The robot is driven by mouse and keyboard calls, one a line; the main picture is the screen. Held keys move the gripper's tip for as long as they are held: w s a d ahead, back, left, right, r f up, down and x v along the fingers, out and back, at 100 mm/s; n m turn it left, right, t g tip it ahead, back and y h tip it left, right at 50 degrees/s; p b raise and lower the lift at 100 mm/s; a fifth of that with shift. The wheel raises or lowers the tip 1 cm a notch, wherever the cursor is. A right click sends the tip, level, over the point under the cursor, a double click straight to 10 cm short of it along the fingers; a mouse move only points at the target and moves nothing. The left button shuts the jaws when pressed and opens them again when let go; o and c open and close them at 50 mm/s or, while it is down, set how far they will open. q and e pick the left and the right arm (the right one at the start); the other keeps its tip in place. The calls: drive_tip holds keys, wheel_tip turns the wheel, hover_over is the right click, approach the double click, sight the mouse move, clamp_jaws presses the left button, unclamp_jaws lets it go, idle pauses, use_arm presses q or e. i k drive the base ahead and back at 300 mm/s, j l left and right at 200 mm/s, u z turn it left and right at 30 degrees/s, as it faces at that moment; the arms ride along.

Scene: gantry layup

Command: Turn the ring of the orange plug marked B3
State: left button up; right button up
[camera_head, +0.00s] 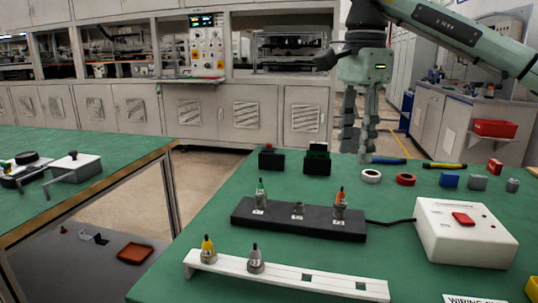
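The orange plug (340,204) stands upright at the right end of a black socket block (285,221) on the green bench. A small white label sits at its foot; its marking is too small to read. A green-tipped plug (260,193) stands at the block's left end, and an empty-looking socket (298,209) lies between them. My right gripper (358,152) hangs fingers down above and behind the block, clear of the orange plug. Its fingers are apart with nothing seen between them. My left gripper is not in view.
A white rail (330,283) in front holds a yellow plug (208,249) and a grey plug (255,259). A cable joins the block to a white box (464,232) with a red switch. Tape rolls (371,176), screwdrivers and small blocks lie behind.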

sight(337, 206)
drive_tip(key=k, duration=1.35)
